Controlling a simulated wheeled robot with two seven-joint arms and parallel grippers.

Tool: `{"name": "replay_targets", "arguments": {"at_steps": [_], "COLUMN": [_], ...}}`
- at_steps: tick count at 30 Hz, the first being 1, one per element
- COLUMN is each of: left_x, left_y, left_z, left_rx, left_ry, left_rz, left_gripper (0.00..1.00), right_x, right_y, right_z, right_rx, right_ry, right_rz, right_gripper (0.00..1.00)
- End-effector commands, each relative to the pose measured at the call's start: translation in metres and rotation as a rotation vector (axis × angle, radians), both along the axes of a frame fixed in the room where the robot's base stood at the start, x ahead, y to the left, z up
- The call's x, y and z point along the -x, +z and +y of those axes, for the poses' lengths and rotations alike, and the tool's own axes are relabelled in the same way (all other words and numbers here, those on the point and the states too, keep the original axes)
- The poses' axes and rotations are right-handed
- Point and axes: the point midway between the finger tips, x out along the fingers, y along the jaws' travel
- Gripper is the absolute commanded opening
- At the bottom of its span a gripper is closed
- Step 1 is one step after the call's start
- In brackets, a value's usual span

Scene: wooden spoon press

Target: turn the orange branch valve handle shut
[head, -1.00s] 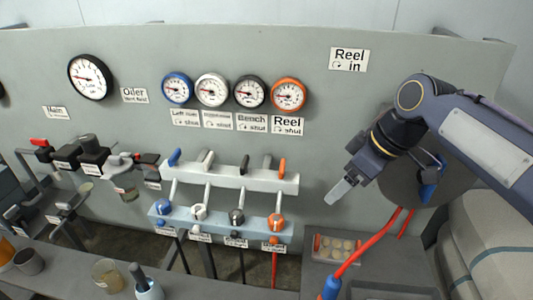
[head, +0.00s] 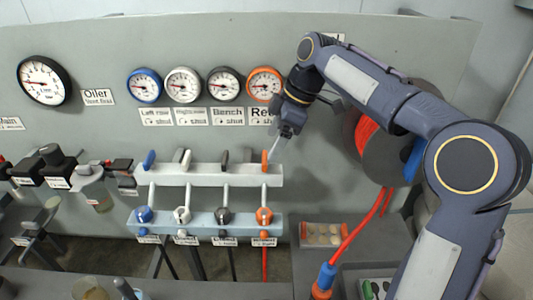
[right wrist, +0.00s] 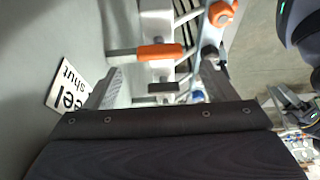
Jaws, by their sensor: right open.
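The orange branch valve handle (head: 264,160) stands upright at the right end of the pale upper manifold bar (head: 207,176), below the orange-rimmed gauge. In the right wrist view the orange handle (right wrist: 160,52) lies sideways on its grey stem, ahead of the jaws and across the gap between them. My right gripper (head: 276,150) is open and empty, close to the handle's upper right in the head view. The right wrist view shows its fingers (right wrist: 158,85) spread wide. I cannot tell whether either finger touches the handle.
Blue, grey and black handles stand left along the same bar. A lower rail (head: 205,222) carries round knobs, including an orange one (head: 264,215). A red hose (head: 365,235) and a reel (head: 385,145) are on the right. The "Reel shut" label (right wrist: 68,82) is beside the jaws.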

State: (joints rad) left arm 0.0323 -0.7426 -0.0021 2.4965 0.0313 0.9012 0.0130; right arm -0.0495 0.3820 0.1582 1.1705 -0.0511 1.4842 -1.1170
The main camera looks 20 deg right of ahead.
Motion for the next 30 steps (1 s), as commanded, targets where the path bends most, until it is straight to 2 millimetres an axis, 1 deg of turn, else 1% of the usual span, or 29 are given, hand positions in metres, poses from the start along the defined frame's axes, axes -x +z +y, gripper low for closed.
{"name": "replay_targets", "arguments": {"at_steps": [1,3,6,9,13,19,20,27,30], "left_x": [0.000,0.000,0.000,0.000,0.000,0.000,0.000,0.000,0.000], "left_y": [-0.002,-0.003,-0.003,-0.004,-0.004,-0.004,-0.004,-0.004,-0.004], "left_z": [0.000,0.000,0.000,0.000,0.000,0.000,0.000,0.000,0.000], "left_rx": [0.000,0.000,0.000,0.000,0.000,0.000,0.000,0.000,0.000], "left_ry": [0.000,0.000,0.000,0.000,0.000,0.000,0.000,0.000,0.000], "left_rz": [0.000,0.000,0.000,0.000,0.000,0.000,0.000,0.000,0.000], "left_gripper": [0.52,0.52,0.52,0.52,0.52,0.52,0.52,0.52,0.52], "right_x": [-0.001,-0.002,-0.003,-0.004,-0.005,-0.005,-0.005,-0.005,-0.005], "right_y": [-0.010,-0.020,-0.032,-0.040,-0.045,-0.045,-0.045,-0.045,-0.045], "right_z": [0.004,0.008,0.013,0.016,0.018,0.018,0.018,0.018,0.018], "right_rx": [0.000,0.000,0.000,0.000,0.000,0.000,0.000,0.000,0.000], "right_ry": [0.001,0.001,0.000,-0.001,-0.002,-0.002,-0.002,-0.002,-0.002], "right_rz": [0.003,0.003,0.003,0.001,0.001,0.001,0.001,0.001,0.001], "right_gripper": [0.78,0.78,0.78,0.78,0.78,0.78,0.77,0.45,0.34]}}
